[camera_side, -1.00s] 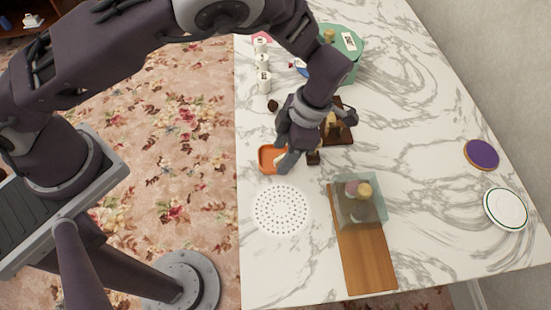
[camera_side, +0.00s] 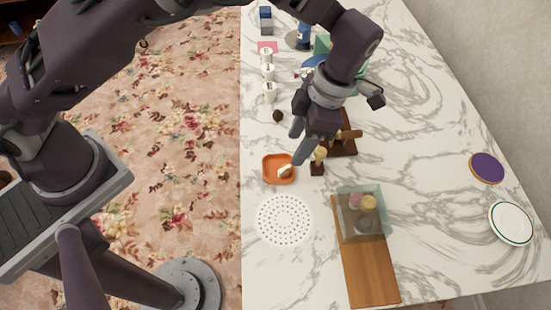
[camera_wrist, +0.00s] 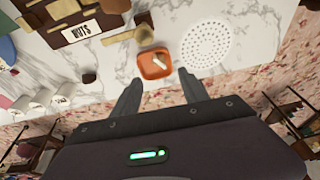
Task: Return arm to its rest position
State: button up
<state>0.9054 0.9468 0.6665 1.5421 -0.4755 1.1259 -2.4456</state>
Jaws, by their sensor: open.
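My gripper (camera_side: 301,141) is open and empty, held above the marble table (camera_side: 430,120). In the side view its fingers point down toward an orange square dish (camera_side: 270,170) at the table's left edge. The dish holds a small pale piece (camera_side: 285,171). In the wrist view the gripper's two fingers (camera_wrist: 161,92) are spread apart, with the orange dish (camera_wrist: 146,67) beyond them and nothing between the tips. My arm is bent and reaches over the table from the left.
White cups (camera_side: 269,92) line the left edge. A clear box (camera_side: 347,224) sits on a wooden board (camera_side: 370,275). The table's right-middle is mostly clear.

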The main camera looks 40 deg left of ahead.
jog(key=s+a+r+m+t+h, duration=0.1)
jog(key=s+a+r+m, duration=0.1)
jog(key=a+r+m, duration=0.3)
jog(key=s+a+r+m+h, duration=0.1)
jog(key=r+m+h, duration=0.1)
jog(key=r, duration=0.5)
jog(key=s+a+r+m+t+h, duration=0.1)
jog(key=s+a+r+m, duration=0.1)
jog(key=a+r+m, duration=0.3)
jog(key=s+a+r+m+t, duration=0.3)
jog(key=s+m, duration=0.4)
jog(key=s+a+r+m+t+y, duration=0.1)
jog(key=s+a+r+m+t, duration=0.2)
jog(key=s+m, duration=0.4)
jog(key=shift+a+m+y, duration=0.3)
jog(key=shift+a+m, duration=0.1)
jog(key=shift+a, duration=0.3)
